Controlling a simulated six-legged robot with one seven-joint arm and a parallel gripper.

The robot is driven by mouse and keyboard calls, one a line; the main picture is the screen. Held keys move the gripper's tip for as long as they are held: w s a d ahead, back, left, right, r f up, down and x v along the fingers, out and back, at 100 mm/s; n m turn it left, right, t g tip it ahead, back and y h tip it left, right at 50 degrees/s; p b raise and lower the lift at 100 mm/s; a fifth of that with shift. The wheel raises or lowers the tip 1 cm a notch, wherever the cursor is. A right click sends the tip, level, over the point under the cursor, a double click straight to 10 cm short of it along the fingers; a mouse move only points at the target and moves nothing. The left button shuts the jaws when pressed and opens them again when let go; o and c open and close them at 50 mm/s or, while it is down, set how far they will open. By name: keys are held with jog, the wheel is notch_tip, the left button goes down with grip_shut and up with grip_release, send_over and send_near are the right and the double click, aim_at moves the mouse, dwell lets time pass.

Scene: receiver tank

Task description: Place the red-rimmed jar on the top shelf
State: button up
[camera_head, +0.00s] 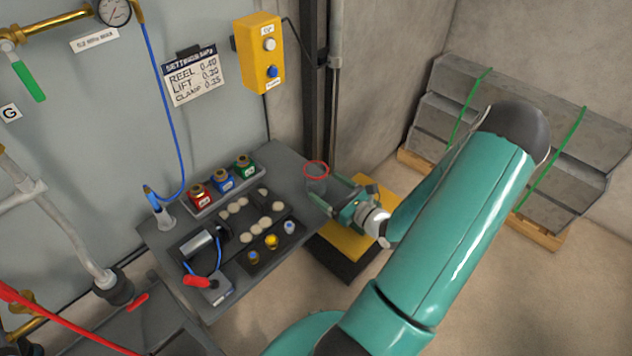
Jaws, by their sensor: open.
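The red-rimmed jar (316,182) is a clear glass with a red ring at its top. It stands upright at the right edge of the grey bench (290,158). My gripper (325,190) reaches in from the right with its jaws open, one finger on the far side of the jar and one on the near side. I cannot tell whether either finger touches the glass. No shelf that I can clearly make out as the top shelf is in view.
The bench holds a rack of red, blue and green bottles (222,180), a tray of pale discs (246,217) and a grey cylindrical device (198,243). A yellow-topped block (345,240) stands below my gripper. A dark post (322,90) rises behind the jar. Strapped grey slabs (545,150) lie at right.

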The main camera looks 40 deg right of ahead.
aim_at(308, 172)
jog(key=w, duration=0.7)
jog(key=shift+w+a, duration=0.1)
jog(key=shift+w, duration=0.15)
jog(key=c, duration=1.2)
jog(key=shift+o, duration=0.2)
jog(key=shift+r, duration=0.2)
